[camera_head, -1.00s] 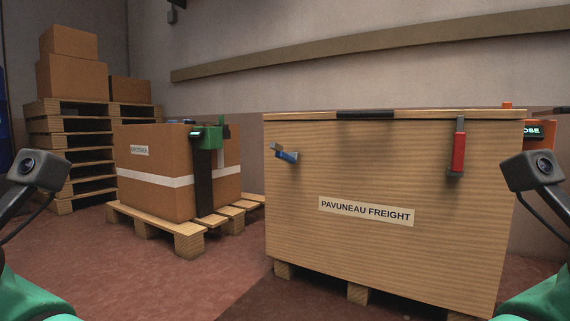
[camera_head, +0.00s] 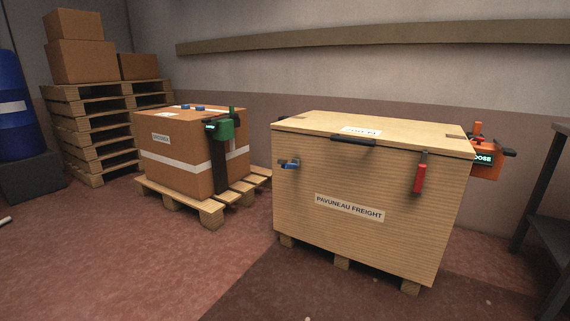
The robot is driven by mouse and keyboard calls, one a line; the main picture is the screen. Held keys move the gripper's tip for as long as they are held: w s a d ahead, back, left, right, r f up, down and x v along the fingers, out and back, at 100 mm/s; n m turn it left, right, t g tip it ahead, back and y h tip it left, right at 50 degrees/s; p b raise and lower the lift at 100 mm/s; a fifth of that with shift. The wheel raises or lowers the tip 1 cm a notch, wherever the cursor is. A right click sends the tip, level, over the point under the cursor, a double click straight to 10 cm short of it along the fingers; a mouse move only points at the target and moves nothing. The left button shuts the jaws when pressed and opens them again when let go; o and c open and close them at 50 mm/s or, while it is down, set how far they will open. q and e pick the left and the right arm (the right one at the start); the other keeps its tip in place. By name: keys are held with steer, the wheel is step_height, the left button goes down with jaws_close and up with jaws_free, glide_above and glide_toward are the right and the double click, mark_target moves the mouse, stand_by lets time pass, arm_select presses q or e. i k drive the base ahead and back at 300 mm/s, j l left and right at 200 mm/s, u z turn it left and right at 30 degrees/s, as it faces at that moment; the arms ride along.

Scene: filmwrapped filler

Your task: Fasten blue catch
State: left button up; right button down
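The blue catch (camera_head: 289,164) is on the upper left of the front face of the wooden crate (camera_head: 430,225) labelled PAVUNEAU FREIGHT. Its lever sticks out from the face, roughly level. A red catch (camera_head: 420,176) hangs down at the upper right of the same face. The crate's lid (camera_head: 410,132) lies down on top, with a dark handle (camera_head: 353,140) at its front edge. Neither of my grippers shows in the head view, so their state is hidden.
A strapped carton (camera_head: 175,150) with a green tool (camera_head: 219,128) stands on a pallet (camera_head: 210,210) to the left. An orange tool (camera_head: 487,155) is at the crate's right side. A dark metal table (camera_head: 548,220) stands far right. The floor in front is clear.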

mark_target(290, 166)
steer(key=i+j, duration=0.3)
steer(key=i, duration=0.15)
steer(key=i+j+u, duration=0.1)
steer(key=i+j, duration=0.45)
steer(key=i, duration=0.3)
steer(key=i+j+u, duration=0.1)
steer(key=i+j, duration=0.15)
steer(key=i, duration=0.2)
steer(key=i+j, duration=0.2)
steer(key=i, duration=0.2)
